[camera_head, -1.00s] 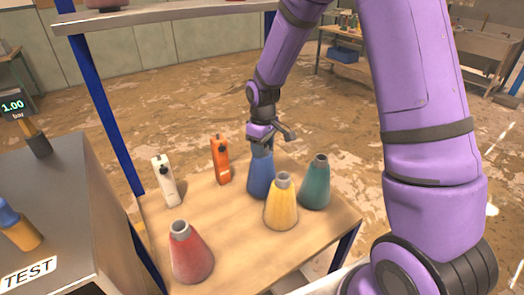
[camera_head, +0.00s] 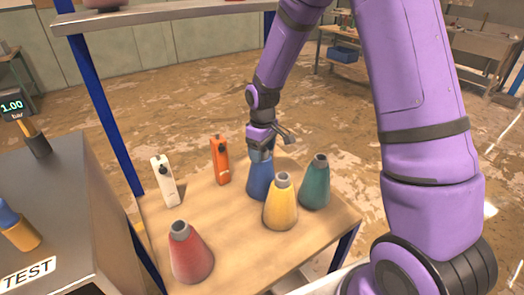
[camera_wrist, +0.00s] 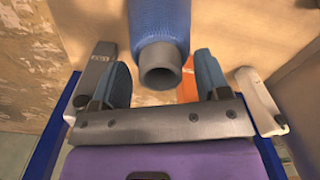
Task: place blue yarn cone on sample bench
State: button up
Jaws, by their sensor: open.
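The blue yarn cone (camera_head: 260,180) stands upright on a wooden shelf top (camera_head: 235,245), behind the yellow cone. My gripper (camera_head: 268,149) is open at the top of the blue cone. In the wrist view, the blue cone (camera_wrist: 160,25) has its grey tip between the two spread fingers of my gripper (camera_wrist: 162,78), with a gap visible on each side. I cannot tell which surface, if any in view, is the sample bench.
A yellow cone (camera_head: 281,205) and a teal cone (camera_head: 315,185) stand close by on the right. A red cone (camera_head: 190,255), a white device (camera_head: 164,182) and an orange device (camera_head: 219,162) share the shelf. Blue posts (camera_head: 108,115) rise at its left. A metal cabinet (camera_head: 75,190) stands left.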

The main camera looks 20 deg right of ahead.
notch_tip(320, 180, up, 12)
dwell(0.4)
jog(key=s+d+r+m+t, duration=0.1)
jog(key=s+r+m, duration=0.1)
jog(key=s+r, duration=0.3)
jog(key=s+d+r+m+t, duration=0.2)
jog(key=s+r, duration=0.4)
jog(key=s, duration=0.8)
jog(key=s+d+r+m+t, duration=0.1)
jog(key=s+r+m+t, duration=0.1)
jog(key=s+r, duration=0.4)
jog(key=s, duration=0.4)
jog(key=shift+s+d+m, duration=0.15)
jog(key=shift+d+m, duration=0.1)
jog(key=shift+m, duration=0.15)
